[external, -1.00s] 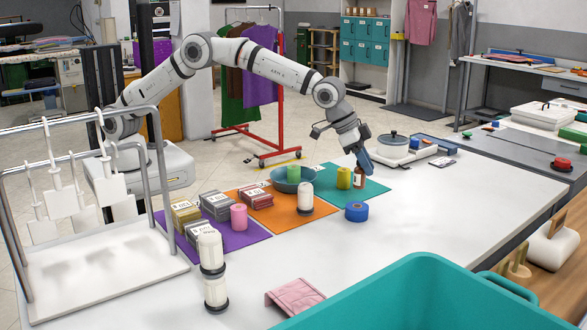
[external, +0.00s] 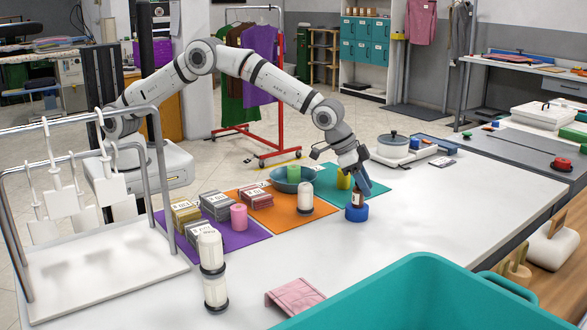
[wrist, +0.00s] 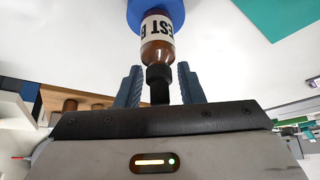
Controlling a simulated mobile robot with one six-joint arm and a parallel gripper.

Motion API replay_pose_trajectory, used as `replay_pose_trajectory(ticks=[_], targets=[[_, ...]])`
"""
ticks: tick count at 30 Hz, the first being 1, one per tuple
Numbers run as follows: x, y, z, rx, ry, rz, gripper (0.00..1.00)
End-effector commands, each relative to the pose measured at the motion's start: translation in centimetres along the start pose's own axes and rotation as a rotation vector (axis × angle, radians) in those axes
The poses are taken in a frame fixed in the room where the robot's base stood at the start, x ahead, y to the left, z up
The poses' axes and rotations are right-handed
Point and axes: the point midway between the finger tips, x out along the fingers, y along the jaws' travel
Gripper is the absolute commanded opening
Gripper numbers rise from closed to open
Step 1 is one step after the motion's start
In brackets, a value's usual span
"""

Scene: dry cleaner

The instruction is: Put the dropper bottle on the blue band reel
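The blue band reel (external: 356,213) lies on the white table, just off the front edge of the teal mat. The brown dropper bottle (external: 357,199), with a white label, stands upright on top of the reel. In the wrist view the bottle (wrist: 158,45) has its black dropper cap toward me, with the blue reel (wrist: 133,14) behind its base. My gripper (wrist: 159,84) has one finger on each side of the cap, with a narrow gap showing on both sides. It is open around the cap. In the external view my gripper (external: 361,184) partly hides the bottle's top.
A yellow spool (external: 343,180) stands close behind on the teal mat (external: 378,189). A teal bin (external: 420,285) is at the front. The table right of the reel is clear.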

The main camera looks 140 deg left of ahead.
Motion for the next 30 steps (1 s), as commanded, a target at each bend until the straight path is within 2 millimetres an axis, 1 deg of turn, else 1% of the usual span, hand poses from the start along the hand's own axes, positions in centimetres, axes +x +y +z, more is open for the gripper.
replay_pose_trajectory(ticks=[3, 9, 14, 17, 27, 30], targets=[[0.0, 0.0, 0.0, 0.000, 0.000, 0.000, 0.41], [-0.1, 0.0, -0.1, 0.000, 0.000, 0.000, 0.41], [-1.0, 0.0, -0.2, 0.000, 0.002, 0.000, 0.41], [-2.5, 0.0, -0.3, 0.000, 0.004, 0.001, 0.41], [-9.2, 0.0, -0.2, 0.000, 0.002, 0.001, 0.41], [-10.7, 0.0, -0.2, 0.000, 0.003, 0.001, 0.41]])
